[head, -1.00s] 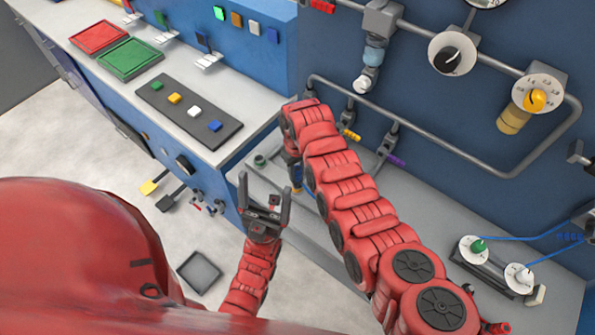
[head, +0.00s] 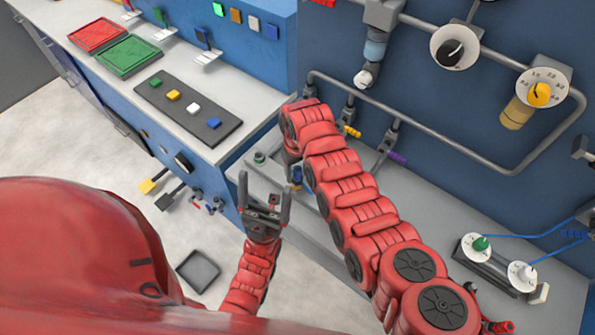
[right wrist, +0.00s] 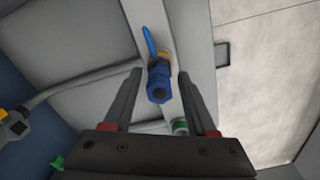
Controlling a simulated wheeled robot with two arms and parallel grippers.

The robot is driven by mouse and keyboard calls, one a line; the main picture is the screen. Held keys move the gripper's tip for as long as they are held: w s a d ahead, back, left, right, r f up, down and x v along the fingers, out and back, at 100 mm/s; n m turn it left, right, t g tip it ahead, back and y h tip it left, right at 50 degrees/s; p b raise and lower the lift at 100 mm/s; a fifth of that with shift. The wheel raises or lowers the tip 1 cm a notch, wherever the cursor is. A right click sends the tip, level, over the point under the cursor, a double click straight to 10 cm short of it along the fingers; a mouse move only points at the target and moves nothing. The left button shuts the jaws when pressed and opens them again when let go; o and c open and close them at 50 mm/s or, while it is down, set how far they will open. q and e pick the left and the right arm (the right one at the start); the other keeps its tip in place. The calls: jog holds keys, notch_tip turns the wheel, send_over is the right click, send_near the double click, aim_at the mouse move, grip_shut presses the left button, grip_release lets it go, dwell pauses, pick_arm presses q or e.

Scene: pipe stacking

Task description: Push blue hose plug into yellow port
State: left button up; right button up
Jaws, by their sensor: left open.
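The blue hose plug (right wrist: 160,82) shows in the right wrist view with a short blue piece (right wrist: 149,40) rising from it. It stands at a tan-yellow ring, which looks like the yellow port (right wrist: 167,58); how deep it sits I cannot tell. My right gripper (right wrist: 159,74) is open, with one finger on each side of the plug and visible gaps. In the head view the blue plug (head: 297,176) is upright on the grey bench edge, just beside my right arm's end; the right fingers are hidden there. My left gripper (head: 264,188) is open and empty, left of the plug.
A green-ringed port (head: 260,157) lies left of the plug on the bench. Pipes with a yellow handle (head: 352,132) and a purple handle (head: 397,158) stand behind my right arm. A console (head: 190,110) with coloured buttons is at left. A grey tray (head: 198,270) lies on the floor.

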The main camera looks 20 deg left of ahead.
jog(key=shift+o, duration=0.4)
jog(key=shift+w+r+b, duration=0.1)
jog(key=shift+r+b, duration=0.25)
jog(key=shift+r, duration=0.45)
notch_tip(320, 180, up, 7)
jog(key=shift+f+b, duration=0.2)
jog(key=shift+b, duration=0.95)
notch_tip(320, 180, up, 3)
jog(key=shift+d+r+p, duration=0.1)
jog(key=shift+r+p, duration=0.05)
jog(key=shift+p, duration=0.6)
jog(key=shift+r+b, duration=0.35)
jog(key=shift+r, duration=2.55)
